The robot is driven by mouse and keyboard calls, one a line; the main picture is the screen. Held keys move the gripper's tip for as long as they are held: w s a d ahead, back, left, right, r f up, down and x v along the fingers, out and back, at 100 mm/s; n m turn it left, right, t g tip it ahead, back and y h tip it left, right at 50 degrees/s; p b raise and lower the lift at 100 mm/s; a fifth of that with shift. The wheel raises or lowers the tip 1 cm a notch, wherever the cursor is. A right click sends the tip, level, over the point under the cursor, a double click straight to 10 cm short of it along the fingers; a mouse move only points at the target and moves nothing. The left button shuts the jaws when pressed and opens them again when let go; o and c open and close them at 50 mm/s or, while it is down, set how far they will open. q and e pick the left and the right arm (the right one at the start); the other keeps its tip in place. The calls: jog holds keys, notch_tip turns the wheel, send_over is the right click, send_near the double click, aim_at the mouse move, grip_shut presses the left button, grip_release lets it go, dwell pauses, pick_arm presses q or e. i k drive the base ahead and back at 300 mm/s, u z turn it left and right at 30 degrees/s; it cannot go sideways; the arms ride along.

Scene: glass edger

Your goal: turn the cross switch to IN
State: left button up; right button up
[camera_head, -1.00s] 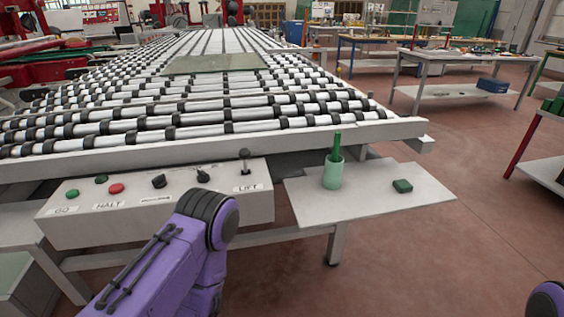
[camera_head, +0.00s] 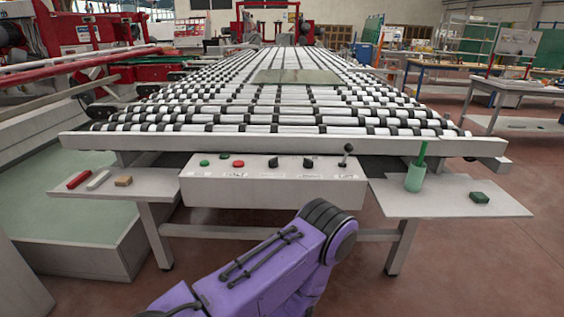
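The control box (camera_head: 272,190) hangs at the front of the roller table. On its top are two black rotary knobs, a left one (camera_head: 273,162) and a right one (camera_head: 308,162). I cannot read the small labels now, so I cannot tell which knob is the cross switch or where IN lies. A purple link of my arm rises from the bottom centre, below and in front of the box, apart from the knobs in the picture. Neither of my grippers shows.
Green buttons (camera_head: 204,163), a red button (camera_head: 239,164) and an upright lever (camera_head: 347,154) share the box. A right shelf (camera_head: 450,200) bears a green cup (camera_head: 415,178) and a green block (camera_head: 479,197). A left shelf (camera_head: 130,190) bears small blocks. A glass pane (camera_head: 298,76) lies on the rollers.

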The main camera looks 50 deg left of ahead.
aim_at(308, 164)
jog(key=z, duration=0.25)
jog(key=k, duration=0.1)
jog(key=u, duration=1.35)
